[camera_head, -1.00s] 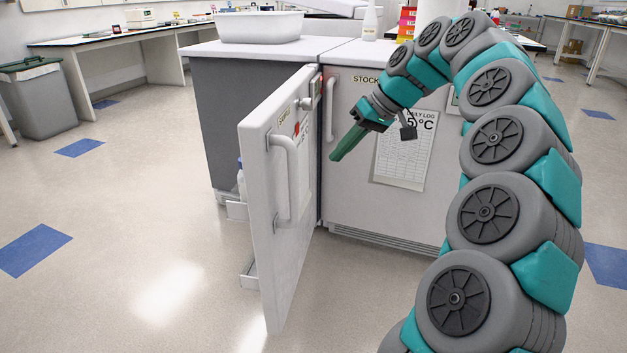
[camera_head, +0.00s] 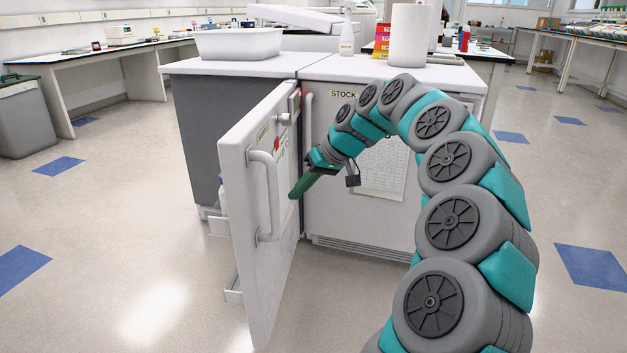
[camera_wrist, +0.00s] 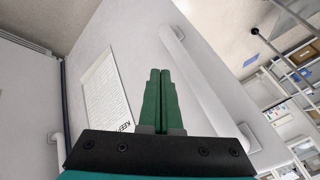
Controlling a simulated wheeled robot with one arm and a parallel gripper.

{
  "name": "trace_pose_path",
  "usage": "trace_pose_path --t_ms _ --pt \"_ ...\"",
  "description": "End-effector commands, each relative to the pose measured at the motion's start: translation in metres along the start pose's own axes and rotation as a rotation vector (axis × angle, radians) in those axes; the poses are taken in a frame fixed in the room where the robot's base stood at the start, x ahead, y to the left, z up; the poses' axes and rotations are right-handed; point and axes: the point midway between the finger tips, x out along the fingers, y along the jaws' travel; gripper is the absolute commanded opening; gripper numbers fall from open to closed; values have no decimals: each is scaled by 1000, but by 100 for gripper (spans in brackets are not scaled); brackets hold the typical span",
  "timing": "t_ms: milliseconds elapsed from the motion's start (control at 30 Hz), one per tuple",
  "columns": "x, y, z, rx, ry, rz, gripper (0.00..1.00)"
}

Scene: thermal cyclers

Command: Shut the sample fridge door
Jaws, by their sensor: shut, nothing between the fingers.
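The sample fridge door (camera_head: 238,190) stands wide open in the head view, swung out toward me, with a white vertical bar handle (camera_head: 265,195) on its outer face. In the wrist view the door face (camera_wrist: 125,45) fills the middle, with its handle (camera_wrist: 197,85) at right and a paper sheet (camera_wrist: 107,88) at left. My gripper (camera_head: 293,196) is shut and empty, its green fingers pointing at the door's outer face, right of the handle. In the wrist view the fingers (camera_wrist: 160,75) are together; I cannot tell whether they touch the door. The fridge's inside is hidden behind the door.
The stock fridge (camera_head: 330,210) stands shut to the right, with its own handle (camera_head: 308,125). A white tub (camera_head: 238,43) and a spray bottle (camera_head: 347,35) stand on top. Floor to the left of the door is clear. A grey bin (camera_head: 25,115) is far left.

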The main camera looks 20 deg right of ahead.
Motion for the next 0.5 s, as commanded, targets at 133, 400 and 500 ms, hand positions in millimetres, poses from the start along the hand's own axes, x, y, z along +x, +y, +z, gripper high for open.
trace_pose_path --t_ms 133,400,500 --pt "6 -15 0 -1 1 -1 0" --pt "11 -21 1 1 -1 -1 0" --pt "11 -21 0 1 0 0 0"
